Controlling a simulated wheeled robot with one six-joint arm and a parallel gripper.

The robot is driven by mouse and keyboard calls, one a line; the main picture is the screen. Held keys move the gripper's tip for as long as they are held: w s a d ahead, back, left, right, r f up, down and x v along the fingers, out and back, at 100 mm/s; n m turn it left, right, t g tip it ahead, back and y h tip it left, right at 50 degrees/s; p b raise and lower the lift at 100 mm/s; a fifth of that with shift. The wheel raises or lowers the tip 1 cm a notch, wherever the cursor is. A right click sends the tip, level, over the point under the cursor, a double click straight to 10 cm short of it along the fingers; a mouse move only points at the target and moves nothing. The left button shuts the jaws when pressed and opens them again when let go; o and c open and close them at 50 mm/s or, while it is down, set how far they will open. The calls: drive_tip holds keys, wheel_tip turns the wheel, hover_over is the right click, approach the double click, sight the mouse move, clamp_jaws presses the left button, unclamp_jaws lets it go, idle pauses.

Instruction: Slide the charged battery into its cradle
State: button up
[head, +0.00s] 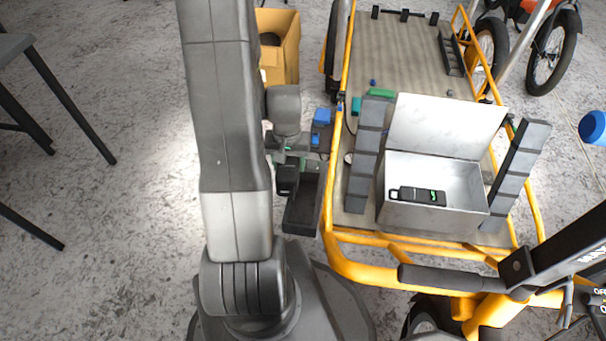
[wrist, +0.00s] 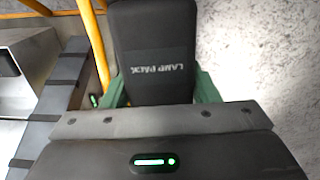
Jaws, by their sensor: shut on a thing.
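My gripper (wrist: 161,92) is shut on a black block lettered "LAMP PACK" (wrist: 152,45), with a green finger on each side. In the head view my gripper (head: 290,162) is left of the cargo bike, and the dark block (head: 287,179) hangs below it, over or beside a black open tray (head: 302,219). A black battery-like unit (head: 408,195) with a loop handle and green light lies in the open metal box (head: 432,218) on the bike. I cannot make out an empty cradle.
The box's raised lid (head: 445,125) and dark slatted side pieces (head: 366,160) flank it. The yellow rail (head: 333,200) runs between my gripper and the bike bed (head: 395,55). Small blue pieces (head: 322,115) lie near my gripper. A cardboard box (head: 284,40) stands behind.

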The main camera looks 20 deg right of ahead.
drive_tip(key=s+d+m, duration=0.1)
drive_tip(key=s+d, duration=0.1)
drive_tip(key=s, duration=0.4)
drive_tip(key=shift+w+a+f+b, duration=0.1)
drive_tip(key=shift+w+f+b, duration=0.05)
drive_tip(key=shift+f+b, duration=1.85)
drive_tip(key=shift+w+f+b, duration=0.1)
drive_tip(key=shift+f+b, duration=1.3)
drive_tip(key=shift+f, duration=1.15)
drive_tip(key=shift+f+b, duration=0.75)
drive_tip(key=shift+b, duration=0.05)
drive_tip(key=shift+s+f+b, duration=0.15)
drive_tip(key=shift+f+b, duration=0.2)
